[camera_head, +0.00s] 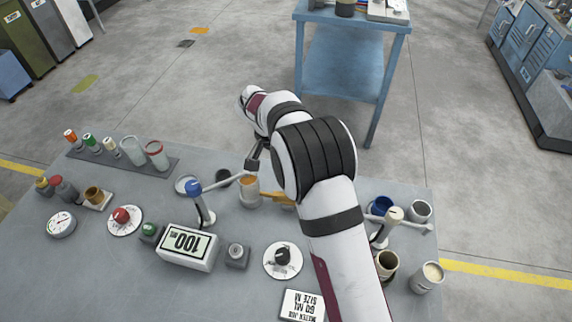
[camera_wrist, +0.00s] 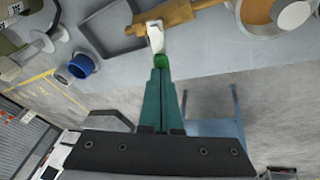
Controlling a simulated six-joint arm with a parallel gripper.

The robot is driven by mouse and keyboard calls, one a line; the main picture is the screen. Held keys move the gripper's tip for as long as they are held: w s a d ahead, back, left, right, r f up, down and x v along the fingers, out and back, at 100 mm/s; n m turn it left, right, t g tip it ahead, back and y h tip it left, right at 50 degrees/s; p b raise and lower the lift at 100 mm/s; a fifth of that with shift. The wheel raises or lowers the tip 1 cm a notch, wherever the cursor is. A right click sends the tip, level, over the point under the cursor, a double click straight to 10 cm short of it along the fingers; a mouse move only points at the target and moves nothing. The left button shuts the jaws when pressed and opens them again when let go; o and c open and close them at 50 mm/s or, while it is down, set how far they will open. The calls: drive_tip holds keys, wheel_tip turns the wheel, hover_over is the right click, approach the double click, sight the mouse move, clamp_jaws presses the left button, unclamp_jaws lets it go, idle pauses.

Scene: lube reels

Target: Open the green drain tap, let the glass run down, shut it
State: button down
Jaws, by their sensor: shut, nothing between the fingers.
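The green drain tap (camera_wrist: 161,63) shows in the wrist view as a rounded green end below a white lever (camera_wrist: 155,38), which meets a brass-coloured bar (camera_wrist: 172,16). My gripper (camera_wrist: 163,75) has its teal fingers shut and empty, with the tips at the green end. Whether they touch it I cannot tell. In the head view my gripper (camera_head: 253,164) is just above an amber-filled vessel (camera_head: 249,191), which may be the glass. The green tap cannot be made out there. An orange-brown bar (camera_head: 281,198) runs right from the vessel, partly behind my arm.
A blue-knobbed lever (camera_head: 195,189) stands just left of the vessel. Bare bench lies at front left.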

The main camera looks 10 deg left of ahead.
drive_tip(key=shift+s+d+f+m+g, duration=0.1)
drive_tip(key=shift+d+m+g, duration=0.2)
drive_tip(key=shift+m, duration=0.5)
drive_tip(key=shift+s+d+m+g, duration=0.1)
drive_tip(key=shift+d+m+g, duration=0.2)
drive_tip(key=shift+m, duration=0.5)
drive_tip(key=shift+s+d+m+g+h, duration=0.15)
drive_tip(key=shift+d+m+g, duration=0.1)
drive_tip(key=shift+m, duration=0.4)
drive_tip(key=shift+d+m+g+h, duration=0.15)
drive_tip(key=shift+d+m+g, duration=0.1)
drive_tip(key=shift+m, duration=0.4)
drive_tip(key=shift+s+d+m+g, duration=0.2)
drive_tip(key=shift+s+m+g, duration=0.1)
drive_tip(key=shift+m, duration=0.55)
drive_tip(key=shift+s+d+m+g, duration=0.2)
drive_tip(key=shift+m+g, duration=0.1)
drive_tip(key=shift+m, duration=0.55)
drive_tip(key=shift+s+d+m+g, duration=0.15)
drive_tip(key=shift+s+m+g, duration=0.1)
drive_tip(key=shift+m, duration=0.45)
drive_tip(key=shift+s+d+m+g, duration=0.15)
drive_tip(key=shift+s+m+g, duration=0.1)
drive_tip(key=shift+m, duration=0.45)
drive_tip(key=shift+a, duration=0.1)
drive_tip(key=shift+s+a, duration=0.2)
drive_tip(key=shift+a, duration=0.5)
drive_tip(key=v, duration=0.7)
drive_tip(key=shift+r, duration=0.3)
